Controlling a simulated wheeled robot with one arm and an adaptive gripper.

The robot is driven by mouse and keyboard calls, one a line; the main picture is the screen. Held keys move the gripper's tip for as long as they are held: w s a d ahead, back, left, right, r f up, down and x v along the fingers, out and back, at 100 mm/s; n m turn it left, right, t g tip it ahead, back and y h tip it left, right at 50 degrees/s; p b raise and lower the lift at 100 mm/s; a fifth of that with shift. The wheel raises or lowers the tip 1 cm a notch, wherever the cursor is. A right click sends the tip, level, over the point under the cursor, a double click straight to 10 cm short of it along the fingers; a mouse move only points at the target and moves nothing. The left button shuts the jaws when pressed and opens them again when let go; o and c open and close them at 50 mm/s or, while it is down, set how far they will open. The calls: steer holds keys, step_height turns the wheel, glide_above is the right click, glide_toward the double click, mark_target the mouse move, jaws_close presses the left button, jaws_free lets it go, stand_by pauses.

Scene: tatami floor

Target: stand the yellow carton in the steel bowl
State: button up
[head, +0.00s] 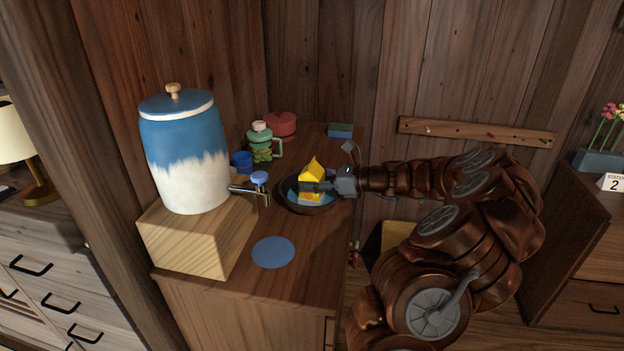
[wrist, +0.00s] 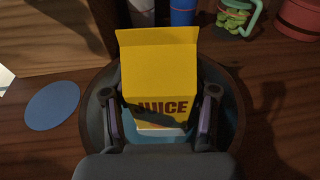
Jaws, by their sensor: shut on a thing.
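The yellow carton (head: 311,176) is upright with a gabled top; the wrist view shows it close up, with JUICE printed on it (wrist: 158,80). My gripper (head: 332,187) comes in from the right and is shut on the carton, one finger on each side in the wrist view (wrist: 160,100). The carton is over or inside a round, dark-rimmed bowl with a blue inside (head: 292,204), which also shows around it in the wrist view (wrist: 232,120). The bowl does not look plainly steel. I cannot tell whether the carton's base touches its bottom.
A blue and white dispenser (head: 186,150) stands on a wooden block (head: 190,240), its tap (head: 259,180) close to the bowl's left. A blue disc (head: 273,252) lies in front.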

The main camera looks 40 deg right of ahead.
steer(key=o, duration=1.4)
steer(key=shift+f, duration=0.1)
steer(key=shift+s+d+r, duration=0.2)
steer(key=shift+v, duration=5.75)
